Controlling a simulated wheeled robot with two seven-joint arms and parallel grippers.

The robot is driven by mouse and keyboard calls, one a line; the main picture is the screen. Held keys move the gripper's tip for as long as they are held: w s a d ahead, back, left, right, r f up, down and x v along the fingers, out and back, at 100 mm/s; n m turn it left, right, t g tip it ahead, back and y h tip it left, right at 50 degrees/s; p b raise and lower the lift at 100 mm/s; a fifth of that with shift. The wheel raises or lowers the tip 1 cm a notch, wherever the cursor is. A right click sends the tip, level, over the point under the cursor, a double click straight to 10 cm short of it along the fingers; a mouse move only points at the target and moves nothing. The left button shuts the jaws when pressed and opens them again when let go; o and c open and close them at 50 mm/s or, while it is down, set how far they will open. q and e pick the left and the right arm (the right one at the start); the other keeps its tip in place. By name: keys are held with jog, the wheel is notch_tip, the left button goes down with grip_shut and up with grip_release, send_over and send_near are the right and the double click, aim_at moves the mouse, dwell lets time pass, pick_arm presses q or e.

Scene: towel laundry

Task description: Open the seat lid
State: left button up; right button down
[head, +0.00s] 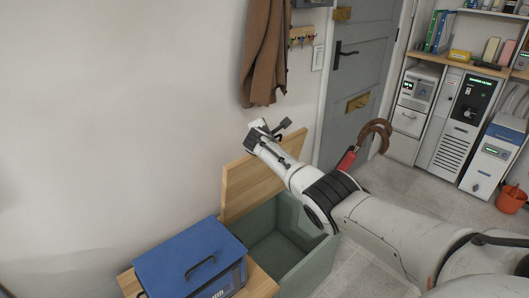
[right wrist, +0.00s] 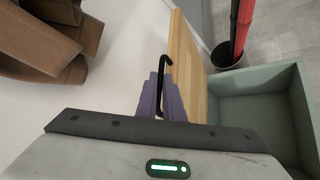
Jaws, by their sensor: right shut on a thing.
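The wooden seat lid (head: 240,183) stands raised, close to upright, at the wall side of the green seat box (head: 307,262). The box's inside is open to view and looks empty. My right gripper (head: 270,130) is at the top of the lid. In the right wrist view the lid (right wrist: 187,65) is seen nearly edge-on, with the box (right wrist: 255,92) to its right. The purple fingers of my right gripper (right wrist: 160,97) are shut around a black bar handle (right wrist: 164,72) at the lid. My left gripper is not in view.
A blue case (head: 190,262) sits on the wooden bench beside the open box. A brown coat (head: 265,50) hangs on the wall above the lid. Curved brown handles (head: 378,128) rise beyond my right arm. A grey door (head: 365,75) is behind; floor shows to the right.

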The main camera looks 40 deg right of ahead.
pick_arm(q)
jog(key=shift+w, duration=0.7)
pick_arm(e)
jog(key=shift+w+a+r, duration=0.1)
jog(key=shift+w+r, duration=0.2)
jog(key=shift+w, duration=0.3)
jog(key=shift+w+r, duration=0.25)
jog(key=shift+w, duration=0.3)
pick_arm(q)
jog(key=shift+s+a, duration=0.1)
pick_arm(e)
jog(key=c, duration=1.9)
grip_release()
jog(key=shift+s, duration=0.1)
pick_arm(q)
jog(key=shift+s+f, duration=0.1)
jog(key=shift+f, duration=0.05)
pick_arm(e)
jog(key=shift+f, duration=0.2)
